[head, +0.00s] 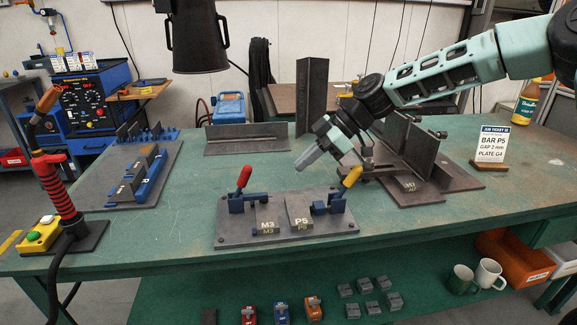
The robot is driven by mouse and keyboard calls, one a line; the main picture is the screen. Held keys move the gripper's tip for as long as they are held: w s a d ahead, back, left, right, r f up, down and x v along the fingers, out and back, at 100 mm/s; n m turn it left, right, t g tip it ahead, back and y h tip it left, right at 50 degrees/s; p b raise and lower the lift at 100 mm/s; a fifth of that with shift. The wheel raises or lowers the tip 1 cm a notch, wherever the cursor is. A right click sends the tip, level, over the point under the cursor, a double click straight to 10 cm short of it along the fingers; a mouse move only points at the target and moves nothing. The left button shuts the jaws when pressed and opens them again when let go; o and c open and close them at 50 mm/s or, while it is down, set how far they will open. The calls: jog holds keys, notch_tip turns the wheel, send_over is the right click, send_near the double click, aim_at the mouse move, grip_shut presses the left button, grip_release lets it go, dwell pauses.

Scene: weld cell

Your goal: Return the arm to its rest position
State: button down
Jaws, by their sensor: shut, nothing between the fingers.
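My gripper (310,158) is at the end of my arm, which reaches in from the upper right. Its fingers are shut with nothing between them. They point down and to the left, above the back of a grey fixture plate (240,234). The plate carries blocks marked M3 (267,219) and P5 (299,211), with a red-handled clamp (244,180) and a yellow-handled clamp (348,180) on either side. My gripper appears apart from these. My wrist hides part of the steel pieces behind it.
Angled steel plates (410,150) stand close behind my wrist at right. An upright plate (312,95) stands further back. A dark extraction hood (197,40) hangs above. A job ticket (492,144) and a bottle (527,103) stand at right. The table's front right (440,230) is clear.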

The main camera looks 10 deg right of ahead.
jog(key=shift+d+r, duration=0.1)
jog(key=shift+d, duration=0.25)
jog(key=s+a+r+m+g+h+p, duration=0.1)
jog(key=s+a+h+p, duration=0.2)
jog(key=s, duration=0.5)
jog(key=s+a+r+m+g+h+p, duration=0.1)
jog(key=s+a+h+p, duration=0.1)
jog(key=s+a, duration=0.4)
jog(key=s+d+r+m+h+p, duration=0.1)
jog(key=s+d+r+m+p, duration=0.2)
jog(key=s, duration=0.7)
jog(key=s+d+r+m+t+h+p, duration=0.1)
jog(key=s+d+r+m+h+p, duration=0.1)
jog(key=s, duration=0.9)
notch_tip(320, 180, up, 3)
jog(key=d+m+p, duration=0.1)
jog(key=d+m, duration=0.1)
jog(key=m, duration=0.1)
jog(key=shift+t+h, duration=0.3)
jog(key=shift+d, duration=0.1)
